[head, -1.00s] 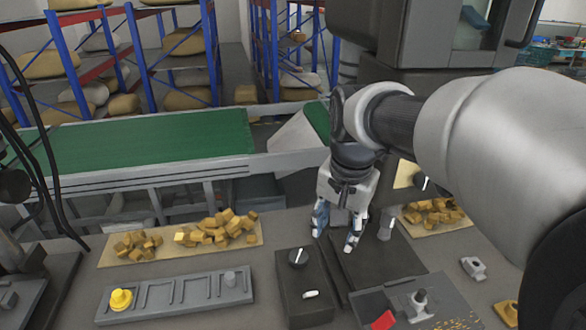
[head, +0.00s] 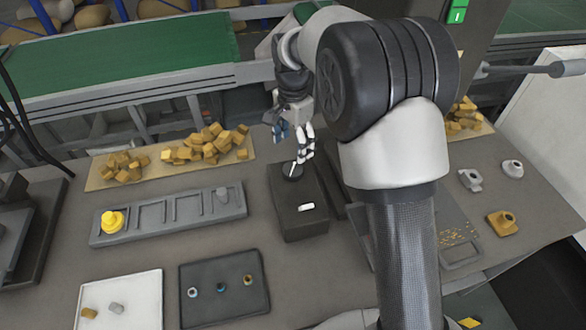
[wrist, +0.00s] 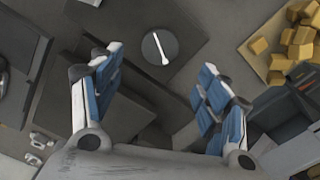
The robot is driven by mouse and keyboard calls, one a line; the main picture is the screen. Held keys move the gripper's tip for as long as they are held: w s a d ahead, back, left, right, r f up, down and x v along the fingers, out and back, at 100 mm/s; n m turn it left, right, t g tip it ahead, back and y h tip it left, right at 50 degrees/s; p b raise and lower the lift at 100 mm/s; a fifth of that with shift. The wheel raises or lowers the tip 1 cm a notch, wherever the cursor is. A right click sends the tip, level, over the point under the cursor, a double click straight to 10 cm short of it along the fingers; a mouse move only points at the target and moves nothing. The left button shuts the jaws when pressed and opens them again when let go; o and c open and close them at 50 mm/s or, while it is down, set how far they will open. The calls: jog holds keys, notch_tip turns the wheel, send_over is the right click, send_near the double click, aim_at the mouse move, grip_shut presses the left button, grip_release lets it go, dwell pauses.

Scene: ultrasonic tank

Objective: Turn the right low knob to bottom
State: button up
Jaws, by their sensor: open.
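A round dark knob (head: 292,172) with a white pointer sits at the far end of the top of a dark box (head: 300,225). A small white switch (head: 307,207) is nearer me on the same box. My gripper (head: 290,146) is open above the far end of the box, close to the knob, with its fingers pointing down. In the wrist view a round knob (wrist: 160,47) with a slanted white pointer, apparently the same one, lies beyond and between the spread fingertips (wrist: 160,68). Nothing is between the fingers. I cannot tell how high they are above it.
Gold blocks (head: 212,145) lie on a tan sheet (head: 110,184) behind left. A grey slotted tray (head: 170,232) holds a yellow piece (head: 112,221). A dark tray (head: 222,308) and a white tray (head: 140,290) are nearer. My arm hides part of the right side.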

aim_at(293, 168)
notch_tip(293, 168, down, 10)
jog(key=b, duration=0.2)
jog(key=shift+r+b, duration=0.15)
jog(key=shift+b, duration=0.2)
jog(key=c, duration=1.1)
jog(key=shift+o, duration=0.2)
